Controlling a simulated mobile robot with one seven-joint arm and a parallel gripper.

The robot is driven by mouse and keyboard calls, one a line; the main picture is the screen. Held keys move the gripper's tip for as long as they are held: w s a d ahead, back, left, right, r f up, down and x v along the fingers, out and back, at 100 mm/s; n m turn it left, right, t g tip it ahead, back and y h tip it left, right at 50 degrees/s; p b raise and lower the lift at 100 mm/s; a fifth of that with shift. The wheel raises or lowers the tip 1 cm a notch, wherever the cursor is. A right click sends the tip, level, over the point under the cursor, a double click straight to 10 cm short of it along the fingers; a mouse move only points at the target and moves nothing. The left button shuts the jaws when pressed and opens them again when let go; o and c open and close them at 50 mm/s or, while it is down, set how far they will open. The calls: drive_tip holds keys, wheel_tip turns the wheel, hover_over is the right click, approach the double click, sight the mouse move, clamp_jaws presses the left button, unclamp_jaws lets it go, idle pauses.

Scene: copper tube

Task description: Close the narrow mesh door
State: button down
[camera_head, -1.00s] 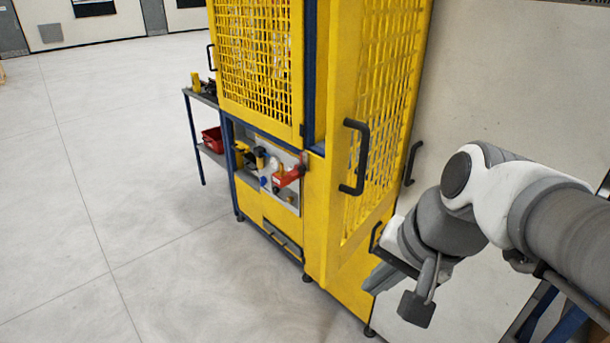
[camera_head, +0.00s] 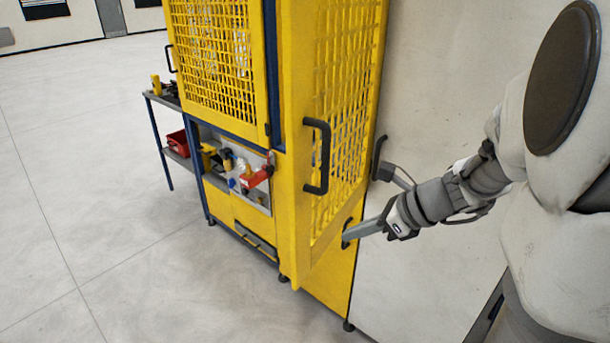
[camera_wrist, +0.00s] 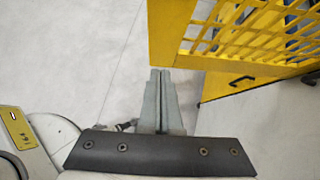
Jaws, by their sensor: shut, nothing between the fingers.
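The narrow mesh door (camera_head: 298,215) is a tall yellow framed panel at the right end of the yellow cabinet. It appears to stand open, swung out at an angle. It has a black bar handle (camera_head: 318,157) on its near frame. My gripper (camera_head: 350,236) reaches in from the right beside the door's lower part, its closed fingers pointing left. In the wrist view my fingers (camera_wrist: 160,72) are together and empty, just below the lower edge of a yellow mesh panel (camera_wrist: 172,30). I cannot tell whether they touch it.
A wider yellow mesh door (camera_head: 258,75) stands to the left. A red item (camera_head: 256,177) and other tools sit in the open bay below it. A side table (camera_head: 160,100) with a red bin (camera_head: 178,143) stands further left. The floor at left is clear.

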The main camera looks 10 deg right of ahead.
sight(302, 239)
drive_tip(key=x, duration=0.3)
drive_tip(key=r+x, duration=0.1)
drive_tip(key=x, duration=0.2)
drive_tip(key=w+a+x, duration=0.1)
drive_tip(key=x, duration=0.1)
drive_tip(key=shift+w+a, duration=0.15)
drive_tip(key=shift+a, duration=0.2)
drive_tip(key=shift+w+a, duration=0.35)
drive_tip(key=shift+w, duration=0.05)
